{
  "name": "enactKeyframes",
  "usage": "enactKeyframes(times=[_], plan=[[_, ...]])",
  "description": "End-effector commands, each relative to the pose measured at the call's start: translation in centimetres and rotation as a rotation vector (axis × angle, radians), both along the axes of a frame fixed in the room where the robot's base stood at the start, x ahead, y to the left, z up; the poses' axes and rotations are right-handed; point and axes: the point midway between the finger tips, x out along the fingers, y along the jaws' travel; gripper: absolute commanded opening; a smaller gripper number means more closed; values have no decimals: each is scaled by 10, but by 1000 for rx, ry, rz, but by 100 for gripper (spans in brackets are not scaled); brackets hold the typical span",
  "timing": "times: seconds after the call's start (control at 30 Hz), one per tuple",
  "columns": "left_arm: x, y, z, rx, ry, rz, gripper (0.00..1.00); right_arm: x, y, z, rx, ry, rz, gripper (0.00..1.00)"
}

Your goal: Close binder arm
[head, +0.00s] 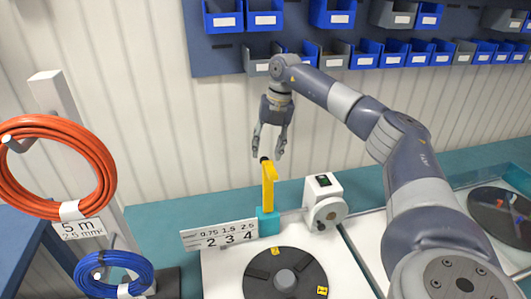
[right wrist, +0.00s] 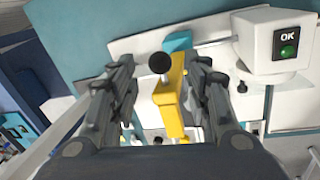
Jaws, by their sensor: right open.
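The yellow binder arm (head: 269,190) stands upright on a teal block (head: 268,221), with a black knob (head: 264,160) at its top. My right gripper (head: 268,153) points down just above the binder arm, open and with nothing held. In the right wrist view, the yellow arm (right wrist: 172,98) and its black knob (right wrist: 160,63) lie between the two spread fingers, closer to the right-hand one. I cannot tell whether that finger touches it. My left gripper is not in view.
A white device (head: 324,203) with a green-lit display stands right of the binder arm; it reads OK in the wrist view. A black reel disc (head: 285,278) lies in front, with a number sign (head: 220,235) beside it. Orange (head: 60,168) and blue cable coils (head: 112,272) hang left.

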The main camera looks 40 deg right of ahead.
Motion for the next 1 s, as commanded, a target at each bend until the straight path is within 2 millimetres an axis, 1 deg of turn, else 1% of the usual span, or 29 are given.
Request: enactKeyframes(times=[0.03,0.1,0.23,0.3,0.4,0.57,0.6,0.77,0.8,1.0], plan=[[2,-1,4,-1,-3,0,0,0,1,-7,0,4,0,44],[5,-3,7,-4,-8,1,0,1,2,-16,1,4,0,44],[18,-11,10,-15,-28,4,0,3,4,-28,0,2,-1,44],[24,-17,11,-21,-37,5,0,4,4,-31,0,0,0,44],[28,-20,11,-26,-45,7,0,4,5,-33,1,-1,0,44],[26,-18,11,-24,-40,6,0,4,4,-33,0,-1,0,44],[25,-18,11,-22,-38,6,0,4,5,-33,0,-1,0,40],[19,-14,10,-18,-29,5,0,4,4,-33,0,-1,0,3],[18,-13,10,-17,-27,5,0,4,4,-33,0,-1,0,0],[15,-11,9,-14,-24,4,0,4,4,-33,-2,-4,-1,0]])
